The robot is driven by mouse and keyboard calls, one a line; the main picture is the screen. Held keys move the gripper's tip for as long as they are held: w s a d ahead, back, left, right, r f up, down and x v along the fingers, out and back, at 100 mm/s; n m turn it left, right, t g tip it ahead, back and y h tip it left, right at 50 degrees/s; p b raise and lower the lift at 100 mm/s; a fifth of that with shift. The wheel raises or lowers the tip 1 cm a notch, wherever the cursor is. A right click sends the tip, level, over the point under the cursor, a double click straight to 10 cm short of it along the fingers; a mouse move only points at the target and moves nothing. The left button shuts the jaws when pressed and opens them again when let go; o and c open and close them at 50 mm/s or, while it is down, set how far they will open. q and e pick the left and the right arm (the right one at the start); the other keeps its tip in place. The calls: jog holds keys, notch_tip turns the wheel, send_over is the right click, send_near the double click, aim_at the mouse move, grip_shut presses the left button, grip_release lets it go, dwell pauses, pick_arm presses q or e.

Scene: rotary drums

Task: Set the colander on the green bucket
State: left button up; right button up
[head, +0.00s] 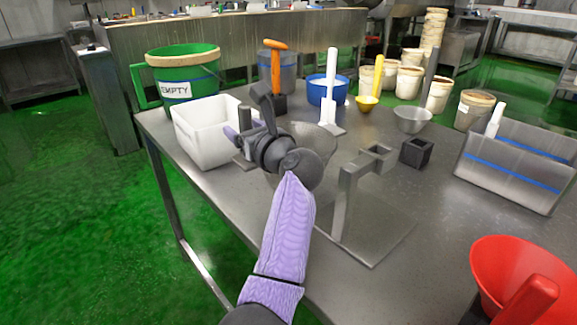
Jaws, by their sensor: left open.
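The green bucket (185,72) stands at the table's back left corner, upright, with a tan rim and a white "EMPTY" label. A rounded grey metal piece (318,143) lies behind my left wrist, partly hidden; it may be the colander, but I cannot tell. A small grey metal bowl (412,121) sits farther right, and its holes, if any, are too small to see. My left gripper (247,118) is open, over the right side of the white bin, in front and to the right of the bucket. My right gripper is not in view.
A white bin (192,145) stands in front of the bucket. An orange-handled tool (277,65), a blue container (327,92) and a white scraper (330,100) are behind my gripper. A metal stand (345,205), a grey divided bin (510,170) and a red scoop (505,275) occupy the right.

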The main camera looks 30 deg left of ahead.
pick_arm(q)
jog(key=shift+w+a, duration=0.3)
jog(key=shift+a, duration=0.35)
grip_shut()
dwell(1.0)
